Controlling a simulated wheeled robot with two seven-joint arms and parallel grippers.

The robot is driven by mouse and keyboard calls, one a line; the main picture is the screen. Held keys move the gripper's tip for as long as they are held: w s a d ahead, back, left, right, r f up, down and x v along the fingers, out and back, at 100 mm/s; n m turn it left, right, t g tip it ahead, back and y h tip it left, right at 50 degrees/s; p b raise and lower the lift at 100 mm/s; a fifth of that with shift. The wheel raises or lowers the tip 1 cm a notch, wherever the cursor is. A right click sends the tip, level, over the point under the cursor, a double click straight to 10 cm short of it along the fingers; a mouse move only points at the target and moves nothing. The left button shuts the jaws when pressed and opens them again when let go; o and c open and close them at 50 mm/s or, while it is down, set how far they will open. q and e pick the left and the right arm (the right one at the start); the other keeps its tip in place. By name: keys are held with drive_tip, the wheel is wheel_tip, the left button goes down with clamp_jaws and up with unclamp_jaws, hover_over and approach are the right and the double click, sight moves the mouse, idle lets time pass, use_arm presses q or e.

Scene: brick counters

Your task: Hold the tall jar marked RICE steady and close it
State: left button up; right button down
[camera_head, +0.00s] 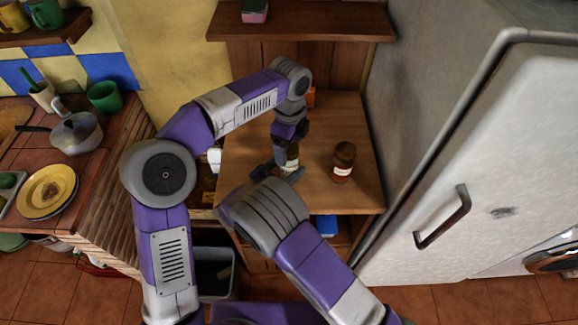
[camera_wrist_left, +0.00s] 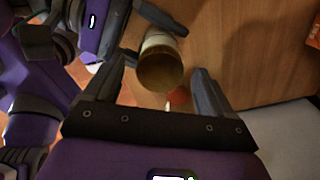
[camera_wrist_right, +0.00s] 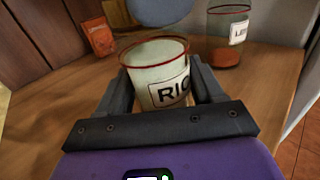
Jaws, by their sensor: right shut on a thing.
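The RICE jar (camera_wrist_right: 158,75) is pale with a red rim, and its top looks open in the right wrist view. My right gripper (camera_wrist_right: 160,92) is shut around its sides. The jar stands upright on the wooden counter, partly hidden in the head view (camera_head: 292,158). A blue-grey rounded shape (camera_wrist_right: 156,11) shows above and behind its mouth; I cannot tell whether it is a lid or part of my arm. My left gripper (camera_wrist_left: 162,65) points down above the jar, fingers apart. The jar's round brownish top (camera_wrist_left: 160,72) shows between its fingertips.
A second jar (camera_head: 343,162) with a white label stands to the right on the wooden counter (camera_head: 350,198). An orange packet (camera_wrist_right: 98,36) is at the back. The fridge (camera_head: 480,170) bounds the right side. A shelf (camera_head: 300,22) hangs above.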

use_arm(q)
wheel_tip(320, 180, up, 12)
idle(0.7)
use_arm(e)
drive_tip(key=shift+c, duration=0.3)
unclamp_jaws()
